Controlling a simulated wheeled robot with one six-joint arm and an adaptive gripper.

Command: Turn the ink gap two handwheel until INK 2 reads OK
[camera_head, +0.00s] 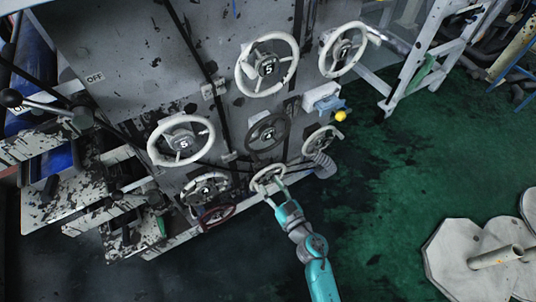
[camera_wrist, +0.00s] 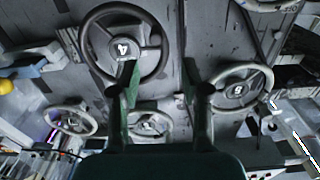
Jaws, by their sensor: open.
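Several handwheels are on the grey machine face; I cannot tell which is ink gap two. In the head view my gripper (camera_head: 274,188) is at a small pale wheel (camera_head: 264,179), low on the face; contact is unclear. A dark wheel (camera_head: 266,133) is above it. In the wrist view my gripper (camera_wrist: 160,82) is open, with nothing visible between its two green fingers. The dark wheel (camera_wrist: 122,46), marked 4, is behind the left finger. A pale wheel (camera_wrist: 238,90) is right of the right finger. A smaller wheel (camera_wrist: 150,125) shows between the fingers. No INK 2 reading is legible.
Larger white wheels (camera_head: 267,68), (camera_head: 345,50) and (camera_head: 181,140) are higher on the face. A yellow knob (camera_head: 341,116) sticks out at right. Green floor (camera_head: 390,190) is clear to the right, up to pale plates (camera_head: 455,250).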

